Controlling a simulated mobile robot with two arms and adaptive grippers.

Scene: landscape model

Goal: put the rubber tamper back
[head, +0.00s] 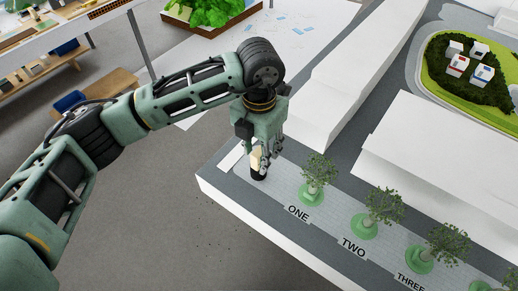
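The rubber tamper (258,174) shows a pale handle and a dark lower end, near the left corner of the landscape model (288,184). My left gripper (263,156) points down over it, its fingers around the pale handle, and it looks shut on the tamper. The fingers hide part of the handle. I cannot tell whether the dark end touches the paved strip or hangs just above it. My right gripper is not in view.
Several small trees on green discs stand along the strip, the first (318,176) by the label ONE (298,212). A flat white patch (231,157) lies left of the tamper. White blocks (352,80) rise behind.

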